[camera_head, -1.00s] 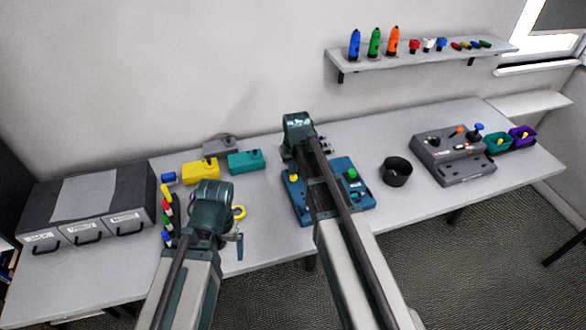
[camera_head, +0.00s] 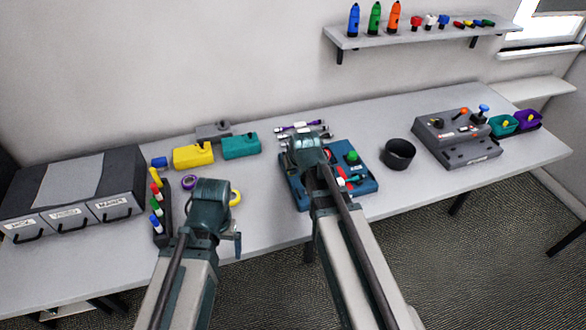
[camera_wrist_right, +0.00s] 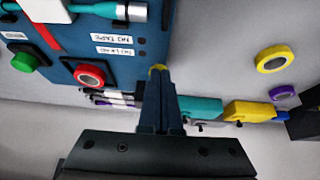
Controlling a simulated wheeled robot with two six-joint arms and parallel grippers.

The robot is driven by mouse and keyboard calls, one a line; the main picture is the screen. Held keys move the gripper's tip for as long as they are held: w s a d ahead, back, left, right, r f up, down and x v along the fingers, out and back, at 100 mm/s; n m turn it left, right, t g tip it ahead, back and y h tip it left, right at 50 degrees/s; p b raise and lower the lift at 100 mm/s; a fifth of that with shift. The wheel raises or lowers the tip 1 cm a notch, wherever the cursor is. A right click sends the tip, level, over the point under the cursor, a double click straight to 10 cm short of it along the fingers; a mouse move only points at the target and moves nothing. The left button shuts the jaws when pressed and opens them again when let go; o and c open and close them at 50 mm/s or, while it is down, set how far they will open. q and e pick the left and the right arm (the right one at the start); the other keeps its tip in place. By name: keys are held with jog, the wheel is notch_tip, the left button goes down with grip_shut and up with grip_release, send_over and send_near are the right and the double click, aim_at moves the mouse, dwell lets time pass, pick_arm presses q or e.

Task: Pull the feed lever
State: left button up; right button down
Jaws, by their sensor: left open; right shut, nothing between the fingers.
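A blue machine (camera_head: 367,186) stands mid-table with a green knob (camera_head: 352,157), which also shows in the right wrist view (camera_wrist_right: 22,62). In the right wrist view a yellow knob (camera_wrist_right: 157,69), likely the feed lever's end, shows just beyond my right fingertips; contact cannot be told. My right gripper (camera_wrist_right: 160,85) is shut and empty beside the machine's edge. In the head view my right wrist (camera_head: 308,150) covers that part of the machine. My left gripper (camera_head: 237,238) is open and empty near the table's front edge, left of the machine.
A black cup (camera_head: 398,154) and a grey control box (camera_head: 470,152) stand to the right. Yellow (camera_head: 193,156) and teal (camera_head: 241,147) blocks, a yellow tape roll (camera_head: 235,197) and a marker rack (camera_head: 161,228) are on the left.

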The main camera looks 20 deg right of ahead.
pick_arm(q)
jog(key=shift+f+b, duration=0.4)
jog(key=shift+f, duration=0.15)
pick_arm(e)
jog(key=shift+s+f, duration=0.15)
jog(key=shift+f, duration=0.45)
